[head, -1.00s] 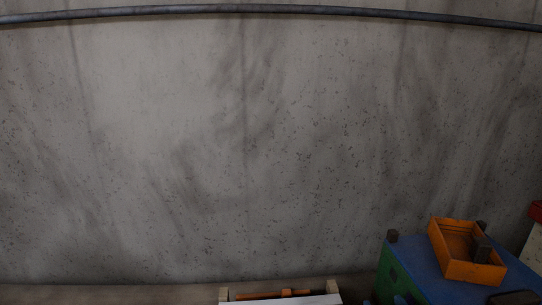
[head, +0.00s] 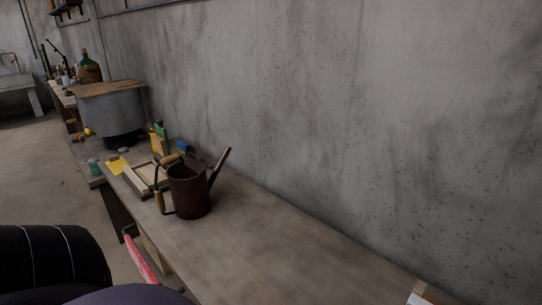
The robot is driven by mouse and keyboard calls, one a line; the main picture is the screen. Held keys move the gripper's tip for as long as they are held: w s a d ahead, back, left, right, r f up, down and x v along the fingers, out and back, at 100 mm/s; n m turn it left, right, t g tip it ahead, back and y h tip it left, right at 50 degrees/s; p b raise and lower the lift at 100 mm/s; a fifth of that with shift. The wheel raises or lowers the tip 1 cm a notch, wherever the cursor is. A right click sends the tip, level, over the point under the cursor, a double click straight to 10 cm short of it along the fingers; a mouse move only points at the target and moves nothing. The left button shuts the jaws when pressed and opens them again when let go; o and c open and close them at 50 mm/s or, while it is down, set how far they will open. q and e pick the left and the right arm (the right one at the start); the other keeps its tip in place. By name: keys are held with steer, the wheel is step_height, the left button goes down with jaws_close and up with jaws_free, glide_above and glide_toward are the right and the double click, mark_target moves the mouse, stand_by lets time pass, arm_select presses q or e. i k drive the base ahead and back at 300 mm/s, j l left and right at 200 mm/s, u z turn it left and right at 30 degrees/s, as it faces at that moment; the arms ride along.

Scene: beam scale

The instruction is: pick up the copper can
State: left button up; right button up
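A dark reddish-brown can (head: 188,192), which looks like the copper can, stands upright on the wooden workbench (head: 270,250), left of the picture's middle. Its long spout points up and to the right. Wood-coloured grips show at its top and on its left side. Nothing is holding it. Neither of my grippers is in the head view.
A wooden tray or frame (head: 133,184) lies just behind and left of the can. A large grey drum (head: 112,112) with a wooden lid stands farther back. A red bar (head: 139,260) shows below the bench's front edge. The bench right of the can is mostly clear, along the concrete wall (head: 350,120).

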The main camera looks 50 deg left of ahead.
mark_target(190, 187)
steer(key=k+j, duration=0.3)
steer(key=j, duration=0.2)
steer(key=k+j+u, duration=0.25)
steer(key=j+u, duration=0.2)
steer(key=j, duration=0.15)
steer(key=u, duration=1.2)
steer(key=i+j+z, duration=0.15)
steer(key=j, duration=0.2)
steer(key=i+j+z, duration=0.1)
steer(key=i+j, duration=0.15)
steer(key=j, duration=0.15)
steer(key=i+j+z, duration=0.15)
steer(key=j, duration=0.3)
steer(key=i+j+z, duration=0.15)
steer(key=j, duration=0.25)
steer(key=i+j+z, duration=0.15)
steer(key=j, duration=0.3)
steer(key=i+j+z, duration=0.1)
steer(key=j, duration=0.4)
steer(key=i+j+z, duration=0.15)
steer(key=j, duration=0.3)
